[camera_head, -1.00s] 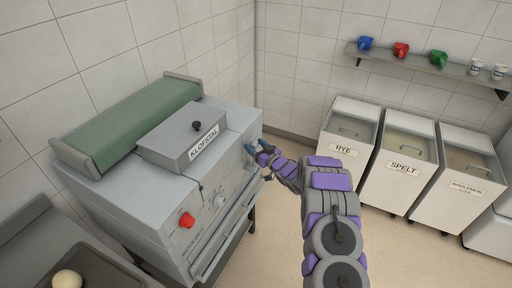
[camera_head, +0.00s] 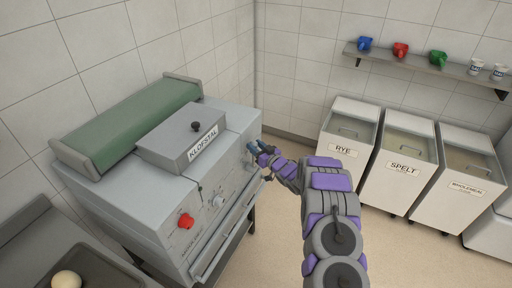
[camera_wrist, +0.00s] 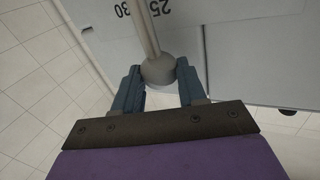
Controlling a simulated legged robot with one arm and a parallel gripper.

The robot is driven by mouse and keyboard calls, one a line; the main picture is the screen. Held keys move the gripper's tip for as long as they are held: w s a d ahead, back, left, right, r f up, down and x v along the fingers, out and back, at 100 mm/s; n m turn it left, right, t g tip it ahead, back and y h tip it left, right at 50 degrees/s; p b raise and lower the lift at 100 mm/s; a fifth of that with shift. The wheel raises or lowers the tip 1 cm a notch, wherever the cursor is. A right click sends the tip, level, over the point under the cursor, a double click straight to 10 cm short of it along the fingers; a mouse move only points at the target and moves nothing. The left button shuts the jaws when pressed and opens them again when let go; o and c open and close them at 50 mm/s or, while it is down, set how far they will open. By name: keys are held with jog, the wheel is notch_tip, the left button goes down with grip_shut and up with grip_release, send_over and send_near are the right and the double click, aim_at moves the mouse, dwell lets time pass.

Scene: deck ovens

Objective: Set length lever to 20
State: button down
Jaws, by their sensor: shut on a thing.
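The grey machine (camera_head: 165,215) with a KLOFSTAL label stands at the left in the head view. My gripper (camera_head: 257,150) is at the far right end of its front panel. In the wrist view my gripper (camera_wrist: 160,88) is shut on the round grey knob of the length lever (camera_wrist: 158,69), with one finger on each side. The lever's thin shaft (camera_wrist: 144,30) runs up between the printed, upside-down numbers 30 and 25 (camera_wrist: 160,8). Which mark the lever exactly points to cannot be told. The number 20 is not seen. The lever is not clear in the head view.
A red knob (camera_head: 186,221) and a pale dial (camera_head: 219,201) are on the same front panel. A metal rail (camera_head: 225,245) runs along below them. Flour bins labelled RYE (camera_head: 340,170) and SPELT (camera_head: 388,190) stand at the right. Floor between machine and bins is clear.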

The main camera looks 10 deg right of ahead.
jog(key=shift+s+a, duration=0.1)
jog(key=shift+a, duration=0.05)
jog(key=shift+s+a+f+n+t+y+b, duration=0.15)
jog(key=shift+s+a+f+n+b, duration=0.1)
jog(key=shift+s+a+n, duration=0.25)
jog(key=shift+s+a+f+n+t+y+b, duration=0.1)
jog(key=shift+s+a+n+t+b, duration=0.2)
jog(key=shift+s+n, duration=0.35)
jog(key=shift+s+a+f+n+t+y+b, duration=0.1)
jog(key=shift+s+a+f+n+y+b, duration=0.1)
jog(key=shift+s+a+n, duration=0.35)
jog(key=shift+s+a+f+n+t+y+b, duration=0.15)
jog(key=shift+s+a+f+n+y+b, duration=0.2)
jog(key=shift+s+n, duration=0.35)
jog(key=shift+s+a+f+n+t+y+b, duration=0.1)
jog(key=shift+s+a+f+n+y+b, duration=0.1)
jog(key=shift+s+a+f+n+y, duration=0.35)
jog(key=shift+d+r+n+h, duration=0.1)
jog(key=shift+r+n+h, duration=0.05)
jog(key=shift+n+h, duration=0.15)
jog(key=c, duration=0.6)
grip_release()
jog(key=shift+s, duration=0.1)
jog(key=p+v, duration=0.1)
jog(key=v, duration=1.6)
jog(key=shift+d+p, duration=0.1)
jog(key=shift+p, duration=0.3)
